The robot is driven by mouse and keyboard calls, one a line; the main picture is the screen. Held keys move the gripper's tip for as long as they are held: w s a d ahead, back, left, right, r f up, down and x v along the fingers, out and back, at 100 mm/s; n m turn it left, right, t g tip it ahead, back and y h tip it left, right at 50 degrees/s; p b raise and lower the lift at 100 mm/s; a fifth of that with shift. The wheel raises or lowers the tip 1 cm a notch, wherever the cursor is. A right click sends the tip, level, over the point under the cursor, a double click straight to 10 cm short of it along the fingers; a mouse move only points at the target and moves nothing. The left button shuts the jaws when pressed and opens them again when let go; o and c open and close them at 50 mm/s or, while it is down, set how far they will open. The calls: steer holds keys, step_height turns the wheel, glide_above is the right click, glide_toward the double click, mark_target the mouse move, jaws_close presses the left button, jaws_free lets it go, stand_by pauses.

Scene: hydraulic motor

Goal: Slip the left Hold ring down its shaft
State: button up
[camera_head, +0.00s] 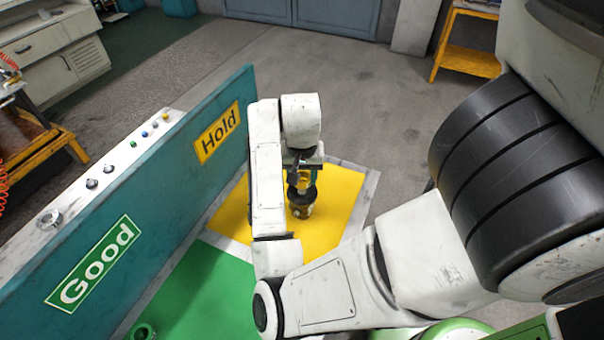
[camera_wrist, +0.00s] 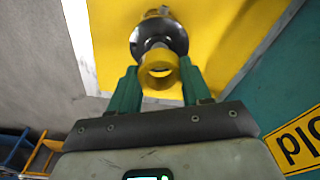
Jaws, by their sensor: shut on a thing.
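The yellow Hold ring (camera_wrist: 159,72) is between my fingertips in the wrist view, and my gripper (camera_wrist: 159,84) is shut on it. A dark, round motor body (camera_wrist: 158,38) lies just beyond the ring. In the head view the motor (camera_head: 301,208) stands upright on the yellow Hold mat (camera_head: 345,190), directly below my gripper (camera_head: 302,172). The shaft is not clearly visible. I cannot tell whether the ring is around it or only over its end. My arm and fingers hide part of the motor, and I make out no second ring.
A teal panel with a Hold sign (camera_head: 218,133) and a Good sign (camera_head: 93,263) rises close to the left of my arm. Grey floor (camera_head: 390,120) is open beyond the yellow mat.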

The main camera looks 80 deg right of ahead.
steer(key=shift+f, duration=0.25)
steer(key=shift+f+b, duration=0.35)
steer(key=shift+b, duration=0.15)
steer(key=shift+f+b, duration=0.8)
steer(key=shift+f, duration=0.15)
steer(key=o, duration=1.1)
step_height(320, 180, up, 6)
steer(key=p, duration=0.5)
